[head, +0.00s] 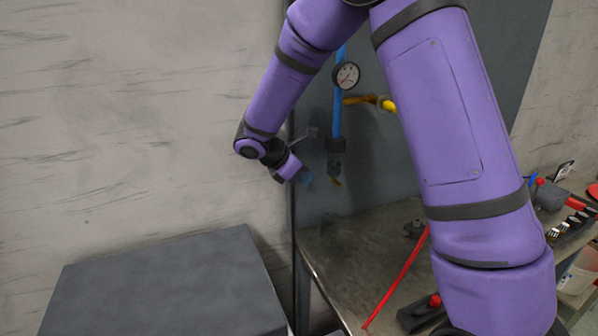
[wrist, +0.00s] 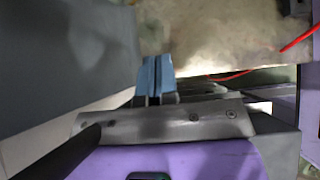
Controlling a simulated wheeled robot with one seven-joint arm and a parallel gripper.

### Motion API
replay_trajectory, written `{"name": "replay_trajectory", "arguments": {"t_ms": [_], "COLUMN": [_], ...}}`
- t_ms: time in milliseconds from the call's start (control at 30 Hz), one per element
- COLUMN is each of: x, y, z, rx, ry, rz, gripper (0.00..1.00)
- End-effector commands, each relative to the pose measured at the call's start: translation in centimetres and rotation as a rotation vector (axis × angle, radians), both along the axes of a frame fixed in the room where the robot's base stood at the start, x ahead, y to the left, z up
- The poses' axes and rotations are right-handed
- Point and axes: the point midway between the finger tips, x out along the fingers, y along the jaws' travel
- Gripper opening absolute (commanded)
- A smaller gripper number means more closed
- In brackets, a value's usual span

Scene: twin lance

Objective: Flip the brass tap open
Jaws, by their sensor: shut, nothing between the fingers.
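A brass-yellow fitting with a round collar (head: 382,103) branches right from the blue pipe (head: 337,115) on the grey panel in the head view; my arm hides its right end. I cannot tell which brass part is the tap's handle.
A round gauge (head: 346,76) sits on the blue pipe. A worktop (head: 345,255) below carries a red rod (head: 398,280) and tools at the right. A dark grey box (head: 170,290) stands at lower left, beside a bare wall (head: 120,120).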

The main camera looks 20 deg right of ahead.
Motion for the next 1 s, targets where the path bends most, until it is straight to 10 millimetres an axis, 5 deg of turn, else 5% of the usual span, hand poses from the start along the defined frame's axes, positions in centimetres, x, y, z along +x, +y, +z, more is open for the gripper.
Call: {"name": "replay_trajectory", "arguments": {"t_ms": [267,500,1000], "x": [-0.1,0.0,0.0], "y": [-3.7,-6.7,-7.5], "z": [-3.7,-3.5,-3.5], "rx": [-0.001,0.000,0.000], "ry": [0.004,-0.001,-0.001], "rz": [-0.001,-0.002,0.001], "gripper": [0.00,0.00,0.00]}}
